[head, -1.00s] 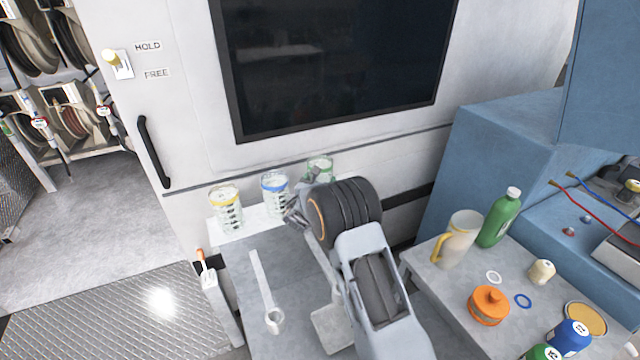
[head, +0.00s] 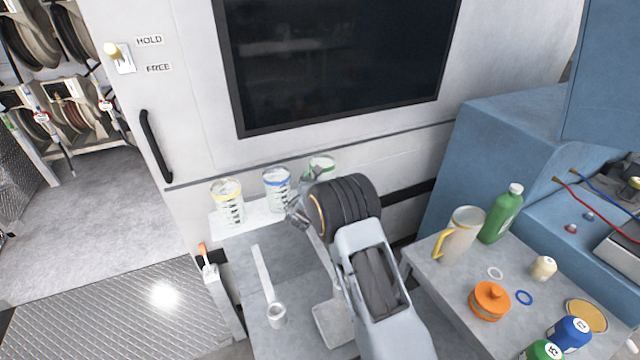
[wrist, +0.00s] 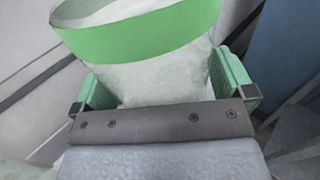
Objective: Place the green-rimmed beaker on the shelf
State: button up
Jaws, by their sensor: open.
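The green-rimmed beaker (head: 321,168) is at the right end of a row of beakers, by the white wall in the head view. My arm hides its lower part, so I cannot see whether its base rests on the shelf. In the wrist view its green rim (wrist: 140,38) and clear body fill the space between the green pads of my gripper (wrist: 165,88). The jaws are open around it, one pad on each side; I cannot tell whether either touches. The white shelf (head: 250,221) runs along the wall under the row.
A yellow-rimmed beaker (head: 229,202) and a blue-rimmed beaker (head: 277,188) stand on the shelf to the left. A metal ladle-like tool (head: 266,285) lies on the grey bench. The right table holds a pitcher (head: 462,234), green bottle (head: 502,214) and orange container (head: 490,301).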

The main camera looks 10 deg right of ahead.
jog(key=b+v, duration=0.3)
jog(key=v, duration=0.9)
jog(key=s+d+r+m+g, duration=0.3)
jog(key=s+d+m+g, duration=0.3)
jog(key=s+m, duration=0.2)
jog(key=s+d+r+m+g, duration=0.3)
jog(key=s+d+m+g, duration=0.25)
jog(key=s+m, duration=0.25)
jog(key=s+a+r+m+y, duration=0.1)
jog(key=s+a+m+y, duration=0.2)
jog(key=s+m+y, duration=0.2)
jog(key=s+a+r+m+y, duration=0.1)
jog(key=s+a+m+y, duration=0.2)
jog(key=s+m+y, duration=0.2)
jog(key=shift+s+a+m+t, duration=0.35)
jog(key=shift+s+m, duration=1.2)
jog(key=shift+m, duration=0.05)
